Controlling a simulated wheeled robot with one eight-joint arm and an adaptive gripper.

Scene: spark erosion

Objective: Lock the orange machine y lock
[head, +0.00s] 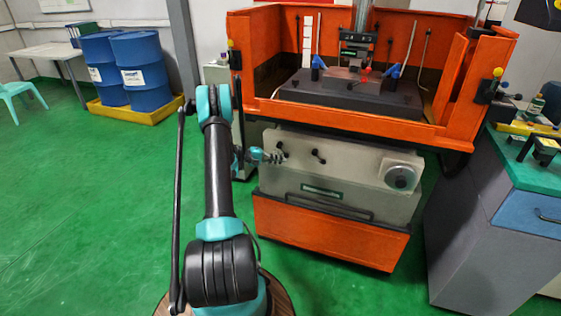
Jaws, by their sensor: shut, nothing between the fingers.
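The orange machine (332,229) stands ahead, with an orange tank on top and a grey front panel (345,165). Two small black levers sit on this panel, a left one (281,147) and a right one (318,155). A round grey handwheel (400,178) is at the panel's right. I cannot tell which control is the y lock. My gripper (280,158) points right, in front of the panel's left part, just below the left lever. It looks shut and empty. I cannot tell whether it touches the lever.
A grey cabinet with a green top (535,170) stands close on the machine's right. Blue drums (142,75) sit on a yellow tray (140,113) at the back left, near a white table (47,50) and a turquoise stool (14,90). The green floor at left is clear.

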